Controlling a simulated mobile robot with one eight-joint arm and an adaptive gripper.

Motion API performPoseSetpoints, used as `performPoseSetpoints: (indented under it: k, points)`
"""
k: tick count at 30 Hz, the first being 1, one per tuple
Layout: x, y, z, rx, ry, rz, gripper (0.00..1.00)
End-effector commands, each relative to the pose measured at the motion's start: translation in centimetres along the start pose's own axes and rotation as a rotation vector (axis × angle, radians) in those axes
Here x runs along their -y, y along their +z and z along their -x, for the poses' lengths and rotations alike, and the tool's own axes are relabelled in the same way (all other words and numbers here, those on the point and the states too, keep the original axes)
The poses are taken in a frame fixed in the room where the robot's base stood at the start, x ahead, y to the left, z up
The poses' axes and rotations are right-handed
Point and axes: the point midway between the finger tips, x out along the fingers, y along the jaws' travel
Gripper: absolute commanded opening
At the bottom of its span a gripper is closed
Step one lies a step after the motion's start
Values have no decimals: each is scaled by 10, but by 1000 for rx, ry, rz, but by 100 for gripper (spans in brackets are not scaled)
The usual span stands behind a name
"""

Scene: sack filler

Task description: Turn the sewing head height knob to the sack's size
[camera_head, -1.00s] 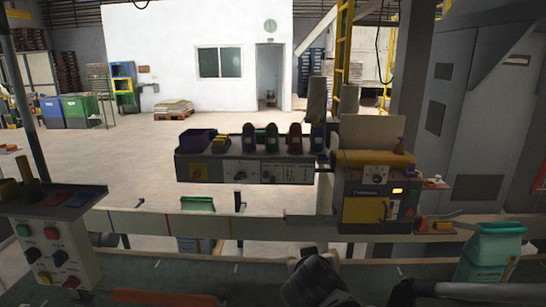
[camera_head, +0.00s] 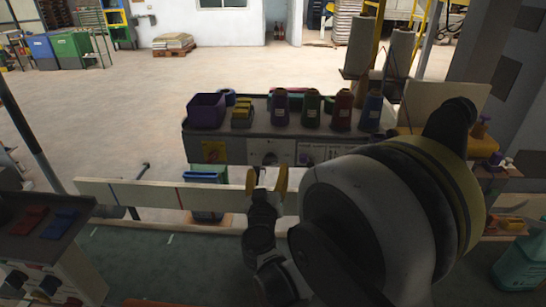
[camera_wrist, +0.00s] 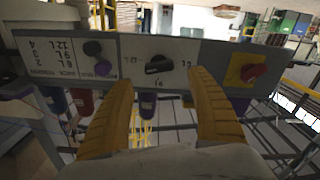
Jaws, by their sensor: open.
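A black knob (camera_wrist: 157,64) sits on a white plate with scale marks in the wrist view, which is upside down. It also shows small on the console front in the head view (camera_head: 268,158). A printed size table (camera_wrist: 52,58) with litre figures is beside it. My gripper (camera_wrist: 161,77) is open, its yellow fingers either side of the knob in the picture, apparently short of it. In the head view my gripper (camera_head: 266,180) is in front of and below the panel.
Several thread spools (camera_head: 312,110) and a purple bin (camera_head: 206,110) stand on the console. A pale rail (camera_head: 150,195) runs below it.

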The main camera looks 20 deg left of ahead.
Motion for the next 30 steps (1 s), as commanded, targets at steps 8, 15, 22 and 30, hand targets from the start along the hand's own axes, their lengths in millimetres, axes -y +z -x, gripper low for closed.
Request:
performPoseSetpoints:
  k: [8,15,22,30]
  points:
    - [-1,1,-50,1,2,0,67]
    - [-1,0,-64,1,2,0,67]
    - [-1,0,-64,1,2,0,62]
    - [-1,0,-64,1,1,0,13]
